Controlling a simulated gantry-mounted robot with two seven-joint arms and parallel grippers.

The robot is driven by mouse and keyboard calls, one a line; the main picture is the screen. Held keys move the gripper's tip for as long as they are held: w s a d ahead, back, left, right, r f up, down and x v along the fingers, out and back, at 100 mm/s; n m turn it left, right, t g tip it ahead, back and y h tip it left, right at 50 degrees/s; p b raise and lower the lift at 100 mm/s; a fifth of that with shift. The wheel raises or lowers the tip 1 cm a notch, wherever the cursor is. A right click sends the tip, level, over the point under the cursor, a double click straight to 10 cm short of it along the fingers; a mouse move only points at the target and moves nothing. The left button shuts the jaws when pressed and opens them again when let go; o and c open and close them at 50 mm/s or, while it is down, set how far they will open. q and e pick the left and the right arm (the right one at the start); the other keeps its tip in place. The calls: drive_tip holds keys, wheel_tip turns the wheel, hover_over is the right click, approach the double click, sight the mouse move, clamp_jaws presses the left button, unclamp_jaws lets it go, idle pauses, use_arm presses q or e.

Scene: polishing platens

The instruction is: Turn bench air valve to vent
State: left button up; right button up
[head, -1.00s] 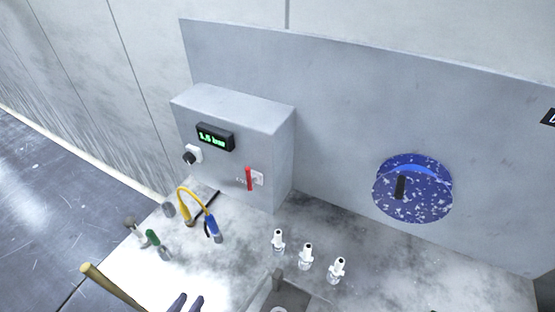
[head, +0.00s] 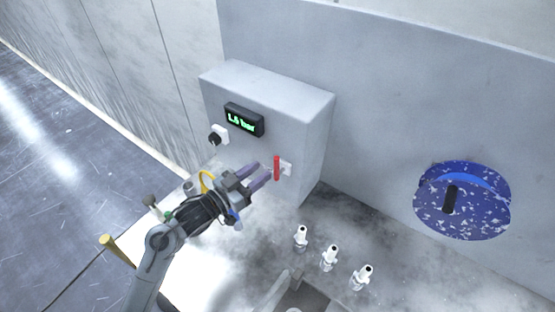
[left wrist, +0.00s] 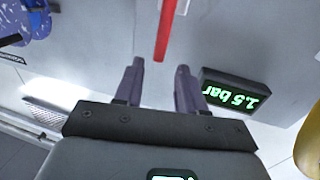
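The bench air valve is a red lever (head: 277,168) on a white mount (head: 286,169), low on the front of a grey box (head: 300,115). The lever stands upright. A dark display (head: 244,120) on the same face reads about 1.5 bar in green. My left gripper (head: 264,174) is just left of the lever, its purple fingers pointing at it. In the left wrist view the fingers (left wrist: 159,68) are open and empty. The red lever (left wrist: 164,30) there lies ahead of the gap, apparently not gripped. The right gripper is not in view.
A black knob (head: 214,139) sits left of the lever. Yellow (head: 207,180) and blue hose parts are partly behind my left arm. Several white fittings stand on the bench, including one nearby (head: 301,236). A speckled blue disc (head: 463,205) is at the right.

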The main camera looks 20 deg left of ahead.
sight(276, 161)
use_arm(q)
drive_tip(key=x, duration=0.7)
drive_tip(key=shift+w+d, duration=0.15)
clamp_jaws()
